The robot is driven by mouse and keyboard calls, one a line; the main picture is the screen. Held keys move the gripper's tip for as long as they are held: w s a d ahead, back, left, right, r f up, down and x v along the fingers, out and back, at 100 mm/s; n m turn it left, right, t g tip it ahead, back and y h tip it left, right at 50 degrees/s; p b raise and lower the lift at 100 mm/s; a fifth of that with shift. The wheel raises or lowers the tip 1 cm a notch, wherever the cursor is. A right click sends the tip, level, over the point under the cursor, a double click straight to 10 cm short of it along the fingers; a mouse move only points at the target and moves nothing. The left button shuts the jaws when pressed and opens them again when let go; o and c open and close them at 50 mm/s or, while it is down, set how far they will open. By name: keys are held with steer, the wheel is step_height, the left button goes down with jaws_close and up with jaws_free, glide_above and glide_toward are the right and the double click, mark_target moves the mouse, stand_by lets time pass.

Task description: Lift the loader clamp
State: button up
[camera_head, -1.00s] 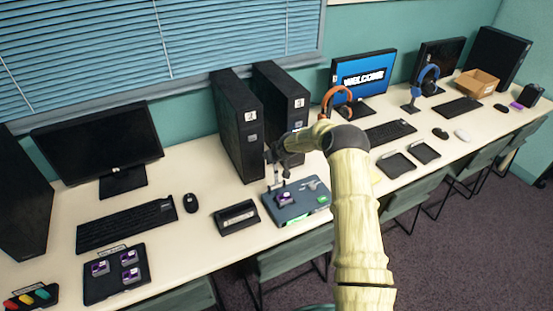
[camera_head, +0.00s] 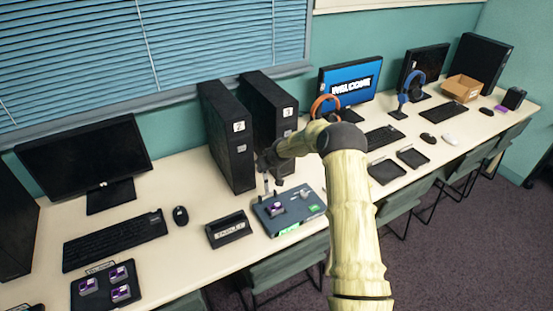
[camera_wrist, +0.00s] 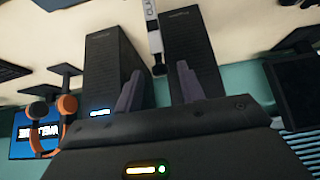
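The loader is a flat blue-grey box (camera_head: 309,213) with a green light on its front edge, on the table before two black towers. A grey-and-purple block (camera_head: 277,209) sits on it. A thin pale upright bar (camera_head: 266,184), apparently the loader clamp, stands at its back left. In the wrist view a white bar with a black end (camera_wrist: 153,38), apparently the same clamp, lies between the finger lines. My gripper (camera_head: 269,166) is above the loader's back left. Its two fingers (camera_wrist: 160,88) are apart, with no visible grip on the bar. Contact cannot be told.
Two black towers (camera_head: 228,140) stand close behind my gripper. A small labelled black stand (camera_head: 229,230) is left of the loader. A tray with several purple blocks (camera_head: 103,286) lies front left. An orange headset (camera_head: 325,104) and monitor (camera_head: 350,85) stand behind my arm.

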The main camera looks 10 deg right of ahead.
steer(key=b+v, duration=0.2)
steer(key=v, duration=1.2)
steer(key=shift+w, duration=0.1)
steer(key=s+a+r+m+g+h, duration=0.1)
steer(key=s+g, duration=0.1)
steer(key=s, duration=1.5)
steer(key=s+a+r+m+g+h, duration=0.1)
steer(key=s+m+g, duration=0.1)
steer(key=s, duration=1.5)
steer(key=shift+s+g, duration=0.25)
steer(key=shift+g, duration=0.05)
